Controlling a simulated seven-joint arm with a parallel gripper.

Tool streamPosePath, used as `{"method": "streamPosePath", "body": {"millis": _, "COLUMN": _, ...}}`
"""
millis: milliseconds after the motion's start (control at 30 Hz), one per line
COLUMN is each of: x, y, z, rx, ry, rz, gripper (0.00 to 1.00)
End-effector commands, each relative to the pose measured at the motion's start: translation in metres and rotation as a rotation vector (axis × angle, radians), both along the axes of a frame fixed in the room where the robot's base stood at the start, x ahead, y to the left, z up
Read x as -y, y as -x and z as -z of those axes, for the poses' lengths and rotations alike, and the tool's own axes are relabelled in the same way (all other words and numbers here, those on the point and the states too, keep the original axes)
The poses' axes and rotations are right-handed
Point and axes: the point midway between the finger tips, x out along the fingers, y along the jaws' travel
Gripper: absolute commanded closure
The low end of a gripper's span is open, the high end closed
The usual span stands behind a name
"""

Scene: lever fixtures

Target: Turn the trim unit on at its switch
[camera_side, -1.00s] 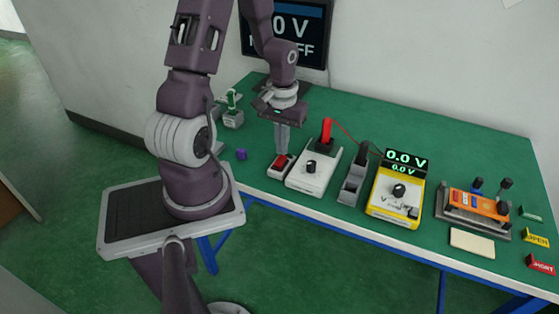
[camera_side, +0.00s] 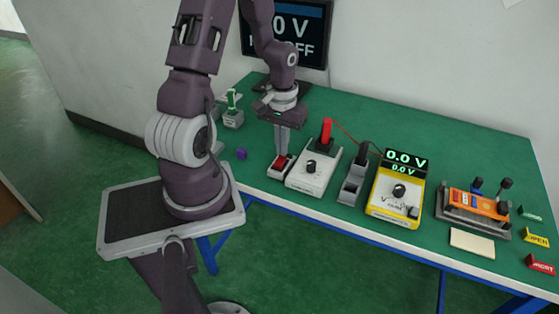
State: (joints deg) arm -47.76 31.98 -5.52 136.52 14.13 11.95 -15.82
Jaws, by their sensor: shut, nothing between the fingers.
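A small white box with a red rocker switch (camera_side: 281,162) sits near the table's front edge, left of a white unit with a black knob (camera_side: 312,171). I cannot read the lettering on the white unit, so I cannot tell which of these is the trim unit. My gripper (camera_side: 282,153) points straight down, shut and empty, with its tips at or just above the red switch. I cannot tell whether they touch it. The fingers hide part of the switch, and its position is too small to tell. The wall screen (camera_side: 287,30) shows "0 V" and text ending in "OFF", partly hidden by my arm.
A yellow meter (camera_side: 396,192) reads 0.0 V. Red and black probes stand in holders (camera_side: 354,182) nearby. An orange unit (camera_side: 475,205), a cream pad (camera_side: 472,243) and coloured tags (camera_side: 541,265) lie at right. The green table's back (camera_side: 430,135) is clear.

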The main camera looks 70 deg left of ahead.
Motion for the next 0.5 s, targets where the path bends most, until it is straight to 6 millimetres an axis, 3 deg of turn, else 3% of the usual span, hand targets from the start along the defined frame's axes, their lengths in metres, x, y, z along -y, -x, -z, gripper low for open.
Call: {"method": "streamPosePath", "body": {"millis": 500, "x": 0.0002, "y": -0.0001, "z": 0.0079, "rx": -0.001, "ry": 0.001, "rz": 0.001, "gripper": 1.0}}
